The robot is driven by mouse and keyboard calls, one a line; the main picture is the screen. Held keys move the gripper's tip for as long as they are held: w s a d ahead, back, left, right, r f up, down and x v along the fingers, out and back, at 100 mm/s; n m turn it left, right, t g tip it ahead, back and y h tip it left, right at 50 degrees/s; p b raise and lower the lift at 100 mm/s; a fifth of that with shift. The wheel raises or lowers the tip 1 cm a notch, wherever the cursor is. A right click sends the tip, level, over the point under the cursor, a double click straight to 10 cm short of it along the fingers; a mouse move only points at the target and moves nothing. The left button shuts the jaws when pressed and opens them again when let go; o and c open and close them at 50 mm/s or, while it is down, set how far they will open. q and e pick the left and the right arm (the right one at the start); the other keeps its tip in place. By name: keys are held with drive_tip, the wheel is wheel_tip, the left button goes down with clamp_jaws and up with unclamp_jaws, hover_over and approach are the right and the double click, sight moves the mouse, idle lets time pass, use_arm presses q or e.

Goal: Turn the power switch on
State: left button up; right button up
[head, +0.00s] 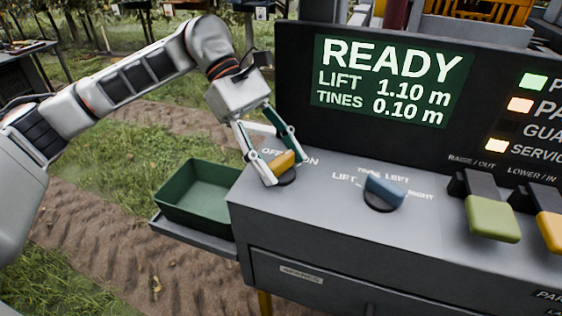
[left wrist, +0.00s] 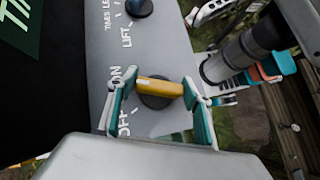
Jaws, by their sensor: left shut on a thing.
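The power switch (head: 281,162) is a yellow bar knob on a dark round base, at the left end of the grey console top. The OFF label is partly hidden in the head view. In the left wrist view the yellow knob (left wrist: 160,87) has one end pointing towards the ON label, away from OFF. My left gripper (head: 283,166) is shut on the knob, with one finger at each end of it in the left wrist view (left wrist: 162,95). The display (head: 388,80) is lit and reads READY.
A blue selector knob (head: 384,190) sits right of the switch, with green (head: 491,218) and yellow (head: 550,230) levers farther right. The dark display panel rises behind. A green tray (head: 200,198) stands left of the console. Several lamps at right are lit.

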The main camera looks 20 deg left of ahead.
use_arm(q)
drive_tip(key=shift+m+g+y+b, duration=0.3)
drive_tip(key=shift+m+g+b, duration=0.2)
drive_tip(key=shift+m, duration=0.3)
use_arm(e)
drive_tip(key=shift+w+d+f, duration=0.25)
drive_tip(key=shift+w+f, duration=0.1)
drive_tip(key=shift+w, duration=0.05)
use_arm(q)
drive_tip(key=shift+m+g, duration=0.3)
use_arm(e)
drive_tip(key=shift+r, duration=0.15)
drive_tip(key=shift+s+a, duration=0.1)
drive_tip(key=shift+s, duration=0.1)
use_arm(q)
drive_tip(key=o, duration=1.1)
use_arm(e)
drive_tip(key=shift+s+f, duration=0.25)
drive_tip(key=shift+f, duration=0.15)
